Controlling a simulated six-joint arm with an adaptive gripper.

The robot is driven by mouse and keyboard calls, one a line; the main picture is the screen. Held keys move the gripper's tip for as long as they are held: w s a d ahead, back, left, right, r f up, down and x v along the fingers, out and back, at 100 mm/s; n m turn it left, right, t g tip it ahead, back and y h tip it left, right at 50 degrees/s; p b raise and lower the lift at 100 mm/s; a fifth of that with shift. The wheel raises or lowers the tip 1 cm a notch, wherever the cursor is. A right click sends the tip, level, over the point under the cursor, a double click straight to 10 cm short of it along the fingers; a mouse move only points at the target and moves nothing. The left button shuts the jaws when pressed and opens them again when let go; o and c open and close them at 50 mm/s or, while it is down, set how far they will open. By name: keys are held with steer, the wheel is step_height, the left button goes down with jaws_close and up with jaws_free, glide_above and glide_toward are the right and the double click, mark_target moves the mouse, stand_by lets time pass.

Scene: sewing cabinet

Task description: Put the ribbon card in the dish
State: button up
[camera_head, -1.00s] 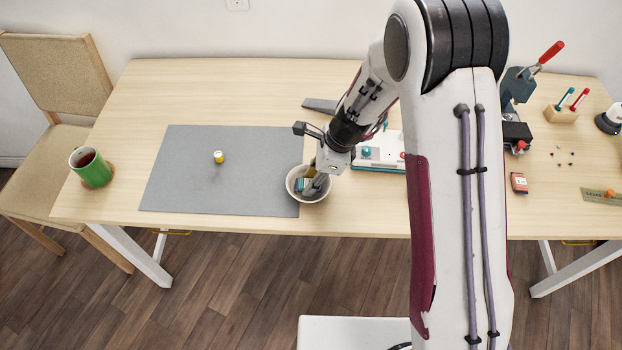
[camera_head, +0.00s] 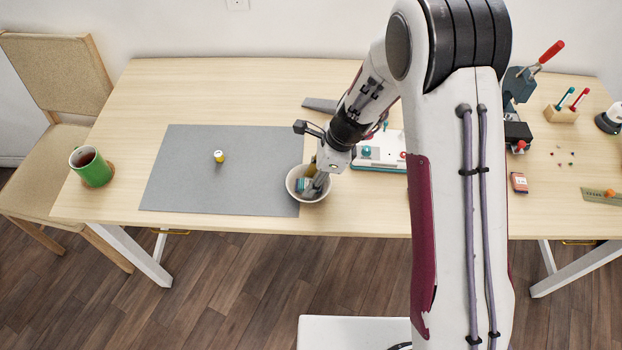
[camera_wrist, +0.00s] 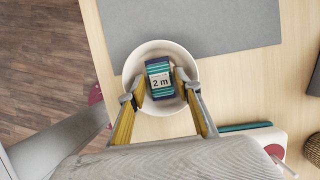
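The ribbon card, teal and navy striped with a "2 m" label, lies inside the white dish in the wrist view (camera_wrist: 160,82). It shows as a small teal patch in the head view (camera_head: 300,185). The round dish (camera_head: 308,199) stands on the table at the grey mat's right front corner; its rim also shows in the wrist view (camera_wrist: 160,46). My gripper (camera_wrist: 161,90) reaches down into the dish, its yellow-padded fingers on either side of the card. A gap shows between the fingers and the card, so it looks open.
A grey mat (camera_head: 215,185) with a small yellow spool (camera_head: 219,157) lies left of the dish. A green mug (camera_head: 93,170) stands at the far left. A white and teal box (camera_head: 375,152) is close right of my gripper. The dish is near the table's front edge.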

steer(key=v, duration=1.1)
steer(key=shift+d+r, duration=0.15)
steer(key=shift+r, duration=0.2)
stand_by(0.5)
steer(key=s+d+r+n+t+h, duration=0.1)
steer(key=s+d+r+n, duration=0.35)
steer(key=r, duration=0.25)
steer(key=s+d+r+n+t, duration=0.1)
steer(key=s+d+r+n, duration=0.3)
steer(key=r, duration=0.3)
steer(key=s+d+r+n+t+h, duration=0.1)
steer(key=s+d+r+n, duration=0.1)
steer(key=s, duration=0.6)
steer(key=s+d+r+n+t+h, duration=0.2)
steer(key=s+d+r+n, duration=0.1)
steer(key=s+n, duration=0.4)
steer(key=shift+s+d+r, duration=0.25)
steer(key=shift+s+d, duration=0.15)
steer(key=shift+d, duration=0.4)
steer(key=shift+o, duration=0.4)
steer(key=shift+n, duration=0.25)
